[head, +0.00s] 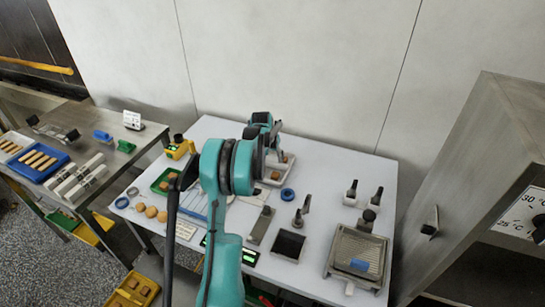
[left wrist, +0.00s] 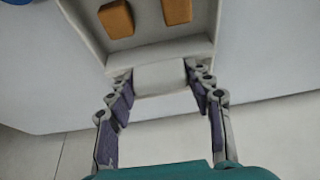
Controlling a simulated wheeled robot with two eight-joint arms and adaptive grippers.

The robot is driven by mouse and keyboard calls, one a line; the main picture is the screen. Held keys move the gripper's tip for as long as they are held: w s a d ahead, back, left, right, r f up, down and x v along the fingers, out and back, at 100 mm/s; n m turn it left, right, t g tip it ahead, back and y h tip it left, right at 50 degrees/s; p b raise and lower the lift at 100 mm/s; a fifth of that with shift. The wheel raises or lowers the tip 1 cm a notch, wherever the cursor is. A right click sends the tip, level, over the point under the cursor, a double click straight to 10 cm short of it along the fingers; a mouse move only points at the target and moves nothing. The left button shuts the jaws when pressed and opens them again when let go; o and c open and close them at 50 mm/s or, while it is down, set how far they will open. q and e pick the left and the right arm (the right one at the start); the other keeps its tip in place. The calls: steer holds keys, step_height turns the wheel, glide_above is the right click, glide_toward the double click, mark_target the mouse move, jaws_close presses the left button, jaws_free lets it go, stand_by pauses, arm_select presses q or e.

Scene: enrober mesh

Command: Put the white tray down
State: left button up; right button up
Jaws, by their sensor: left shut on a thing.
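The white tray (head: 290,168) is near the back edge of the white table, partly hidden by my left arm. Brown pieces lie in it. In the left wrist view the tray (left wrist: 150,44) shows at the top, with two orange-brown pieces inside. My left gripper (head: 270,132) reaches over the back of the table. In its wrist view, the left gripper (left wrist: 160,76) is shut on the tray's pale end tab, one finger on each side. I cannot tell whether the tray touches the tabletop. My right gripper is not in view.
A blue ring (head: 287,194) is right beside the tray. Dark-handled tools (head: 352,190), a black square container (head: 288,246) and a mesh-topped unit (head: 356,250) stand to the right. A green tray (head: 163,186) and round biscuits (head: 150,212) are at left. The wall is close behind.

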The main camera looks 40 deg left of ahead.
arm_select(q)
steer(key=shift+f, duration=0.15)
steer(key=o, duration=1.7)
steer(key=shift+c, duration=0.2)
